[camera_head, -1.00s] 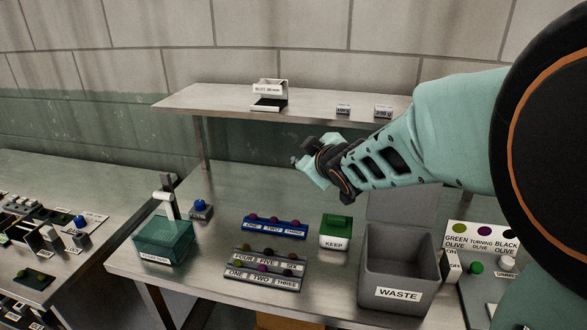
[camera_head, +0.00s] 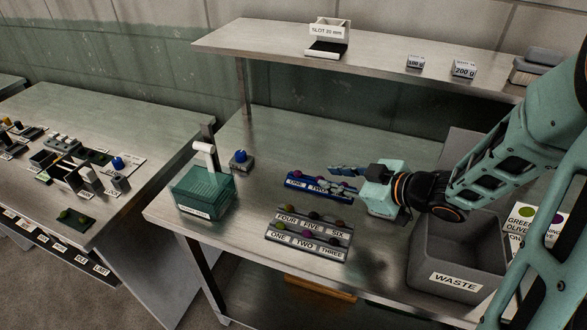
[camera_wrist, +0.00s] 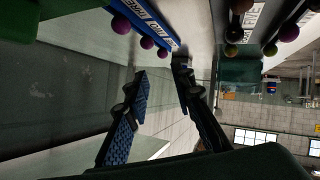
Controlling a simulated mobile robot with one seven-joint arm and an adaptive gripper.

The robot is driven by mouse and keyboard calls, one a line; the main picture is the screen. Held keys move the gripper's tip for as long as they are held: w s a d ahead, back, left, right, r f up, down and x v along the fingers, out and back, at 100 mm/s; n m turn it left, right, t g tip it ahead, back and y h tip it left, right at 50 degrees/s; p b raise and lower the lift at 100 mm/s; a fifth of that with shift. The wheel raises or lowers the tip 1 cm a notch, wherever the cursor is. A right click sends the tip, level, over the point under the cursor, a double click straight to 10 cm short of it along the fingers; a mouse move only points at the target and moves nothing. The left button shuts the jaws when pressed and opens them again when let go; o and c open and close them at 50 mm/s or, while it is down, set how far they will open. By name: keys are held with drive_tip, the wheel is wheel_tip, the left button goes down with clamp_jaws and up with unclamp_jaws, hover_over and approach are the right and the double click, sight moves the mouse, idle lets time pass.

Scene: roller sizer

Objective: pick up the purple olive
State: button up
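Several purple olives are in view. In the wrist view, three purple olives, one of them a purple olive (camera_wrist: 147,43), sit in a row on the blue rack (camera_wrist: 158,25) labelled with numbers. In the head view the blue rack (camera_head: 297,183) stands mid-table, its right end partly hidden by my fingers. Another purple olive (camera_head: 305,233) sits on the grey stepped rack (camera_head: 310,244) in front. My gripper (camera_head: 338,178) reaches in from the right, fingers pointing left, just above and behind the blue rack. In the wrist view its fingers (camera_wrist: 160,72) are apart with nothing between them.
The grey waste bin (camera_head: 455,250) stands to the right, under my forearm. A teal container (camera_head: 203,190) and a blue button box (camera_head: 240,161) stand left. A metal shelf (camera_head: 380,68) spans the back above the table. The table behind the blue rack is mostly clear.

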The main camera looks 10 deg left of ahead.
sight(300, 174)
drive_tip(key=x, duration=0.3)
drive_tip(key=b+x, duration=0.1)
drive_tip(key=x, duration=0.6)
drive_tip(key=shift+s+a+f+b, duration=0.15)
drive_tip(key=shift+a+b, duration=0.15)
drive_tip(key=shift+a, duration=0.05)
drive_tip(key=c, duration=0.4)
